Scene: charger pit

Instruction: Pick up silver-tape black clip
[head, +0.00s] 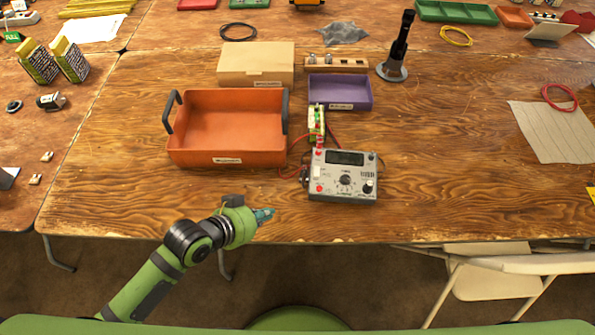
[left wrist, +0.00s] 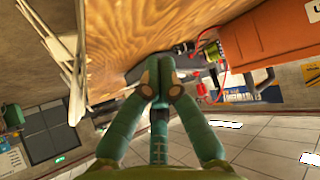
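A grey meter (head: 343,185) with a dark display stands on the table, with red leads at its left side. A small dark piece (head: 304,175) sits against its left side; it is too small to tell whether it is the silver-tape black clip. No silver tape shows clearly. My left gripper (head: 264,215) is near the front table edge, left of and in front of the meter, apart from it. In the left wrist view its teal fingertips (left wrist: 158,90) meet with nothing visible between them. They hide part of the dark shape behind. My right gripper is not in view.
An orange bin (head: 228,158) with dark handles stands behind my left gripper. A green board (head: 316,122) stands behind the meter, near a purple tray (head: 340,93) and a cardboard box (head: 255,64). The table right of the meter is mostly clear. A folding chair (head: 495,270) stands in front.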

